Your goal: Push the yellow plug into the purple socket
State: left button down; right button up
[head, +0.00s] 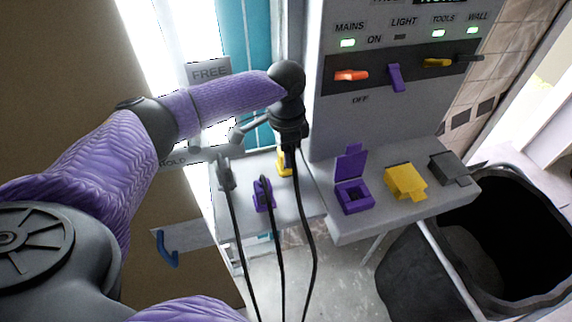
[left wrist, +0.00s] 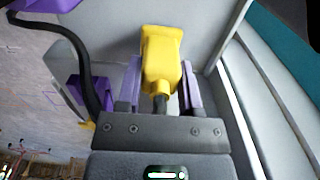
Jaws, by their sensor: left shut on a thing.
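My left gripper (head: 289,158) reaches down over the left part of the grey shelf, left of the sockets. In the left wrist view its purple fingers (left wrist: 161,88) are shut on the yellow plug (left wrist: 160,52). In the head view the yellow plug (head: 283,164) shows only in part, behind the fingers, with a black cable hanging down. The purple socket (head: 354,197) is on the shelf to the right, apart from the plug, with its lid raised. Its opening shows empty. My right gripper is not in view.
A purple plug (head: 263,195) and a grey plug (head: 224,174) with black cables are at left. A yellow socket (head: 405,182) and a grey socket (head: 455,167) are lidded, at right. The switch panel (head: 340,120) rises behind; a black bin (head: 420,262) stands below right.

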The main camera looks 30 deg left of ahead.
pick_arm(q)
jog(key=shift+s+d+r+p, duration=0.1)
jog(key=shift+r+p, duration=0.25)
jog(key=shift+r, duration=0.1)
notch_tip(320, 180, up, 7)
jog(key=shift+d+f+p, duration=0.1)
jog(key=shift+f+p, duration=0.1)
jog(key=shift+p, duration=0.9)
jog(key=s+d+p, duration=0.3)
jog(key=s+d, duration=0.9)
jog(key=d, duration=0.2)
jog(key=shift+s+d+f, duration=0.25)
jog(key=shift+s+d, duration=0.15)
jog(key=shift+p, duration=0.3)
